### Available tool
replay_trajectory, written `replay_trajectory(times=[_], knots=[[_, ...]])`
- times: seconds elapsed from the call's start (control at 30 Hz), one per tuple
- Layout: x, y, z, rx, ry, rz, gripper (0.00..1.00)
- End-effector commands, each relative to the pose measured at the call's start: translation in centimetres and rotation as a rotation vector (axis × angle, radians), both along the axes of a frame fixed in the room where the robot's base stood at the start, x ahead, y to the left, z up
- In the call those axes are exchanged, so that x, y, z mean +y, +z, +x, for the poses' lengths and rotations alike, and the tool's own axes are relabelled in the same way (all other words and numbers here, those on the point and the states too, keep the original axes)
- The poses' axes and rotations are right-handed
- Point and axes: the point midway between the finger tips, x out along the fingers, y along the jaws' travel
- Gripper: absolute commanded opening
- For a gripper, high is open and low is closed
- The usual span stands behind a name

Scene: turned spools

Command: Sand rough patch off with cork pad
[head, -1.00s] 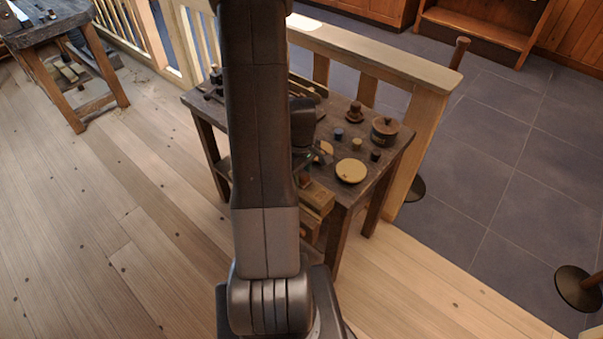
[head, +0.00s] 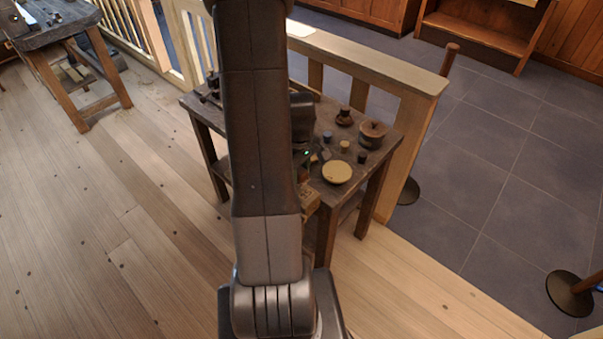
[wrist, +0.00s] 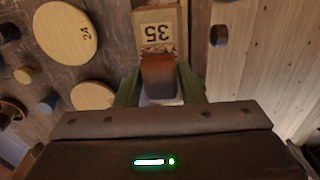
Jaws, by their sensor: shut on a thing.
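In the wrist view my gripper (wrist: 158,88) is shut on a small block with a reddish-brown top (wrist: 158,70), apparently the cork pad. A green finger shows on each side of it. Just beyond the block is a pale wooden piece (wrist: 169,14) marked 35. A speckled, rough-looking strip (wrist: 157,47) lies between that label and the held block. Whether the block touches the strip is unclear. In the head view my arm hides most of the gripper, and the wooden piece (head: 309,197) shows at the table's front edge.
The dark table (head: 375,146) bears a pale disc (head: 337,172), a lidded pot (head: 373,134), a turned spool (head: 344,117) and small pegs. A railing (head: 375,64) stands behind the table. Floor in front is clear.

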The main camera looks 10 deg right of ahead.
Motion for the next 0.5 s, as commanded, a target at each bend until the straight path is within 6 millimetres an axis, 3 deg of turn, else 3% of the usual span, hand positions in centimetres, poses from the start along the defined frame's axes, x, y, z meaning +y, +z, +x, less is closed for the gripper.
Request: replay_trajectory(times=[0.3, 0.5], knots=[[0.6, 3.1, 0.2, 0.0, -0.001, 0.0, 0.11], [0.7, 3.4, 0.3, 0.0, -0.002, 0.0, 0.11]])
